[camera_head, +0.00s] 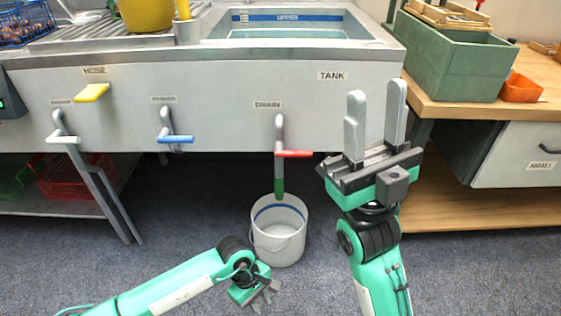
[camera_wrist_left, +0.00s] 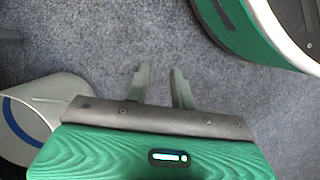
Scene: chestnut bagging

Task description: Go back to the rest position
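My left gripper (camera_head: 264,293) is low at the bottom centre of the head view, above the floor and just in front of the white bucket. In the left wrist view its two fingers (camera_wrist_left: 160,82) stand apart with only carpet between them, so it is open and empty. My right gripper (camera_head: 375,115) is raised in front of the sink, right of the drain handle. Its two upright fingers are apart with nothing between them.
A white bucket (camera_head: 279,232) with a blue band stands under the red drain handle (camera_head: 294,153); it also shows in the left wrist view (camera_wrist_left: 30,110). The sink front (camera_head: 220,90) has yellow and blue handles. A wooden bench (camera_head: 480,105) with a green box (camera_head: 450,60) stands right.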

